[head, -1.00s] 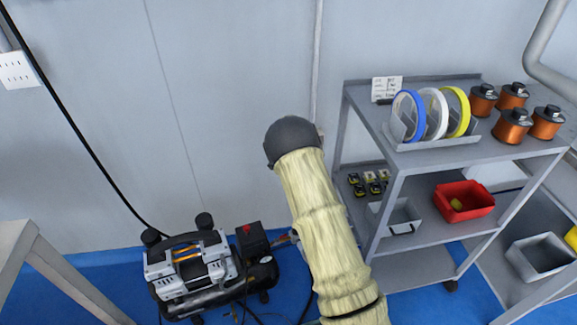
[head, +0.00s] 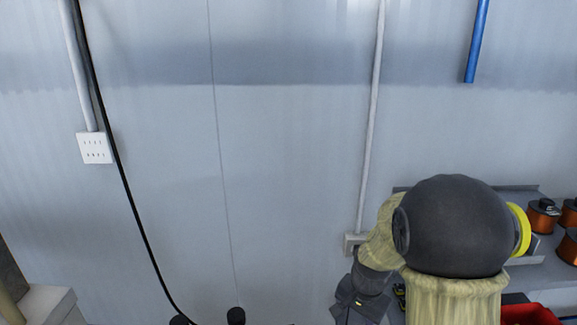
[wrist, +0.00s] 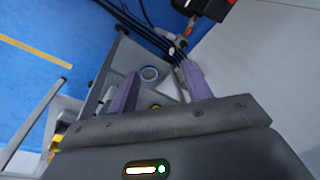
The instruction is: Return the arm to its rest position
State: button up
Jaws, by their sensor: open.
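My arm, in pale cream sleeves with a dark round elbow (head: 455,225), is folded at the lower right of the head view, in front of the shelf cart. My gripper (wrist: 160,85) shows its two purplish fingers spread apart in the wrist view, with nothing held between them. In the head view only the dark wrist end of the arm shows at the bottom, left of the elbow; the fingertips cannot be made out there.
Behind my elbow, the cart's top shelf (head: 553,272) carries a yellow ring (head: 521,229) and copper coils (head: 542,216). A red bin (head: 530,315) sits lower. A wall socket (head: 95,148) and black cable (head: 122,180) are at left. The wall's middle is clear.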

jog(key=s+r+n+t, duration=0.1)
jog(key=s+r+n, duration=0.2)
jog(key=s+n, duration=0.7)
notch_tip(320, 180, up, 31)
jog(key=s+m+p, duration=0.1)
jog(key=m+p, duration=0.1)
jog(key=p, duration=2.9)
jog(key=shift+s+a+r, duration=0.15)
jog(key=shift+s+a, duration=0.15)
jog(key=shift+s, duration=0.1)
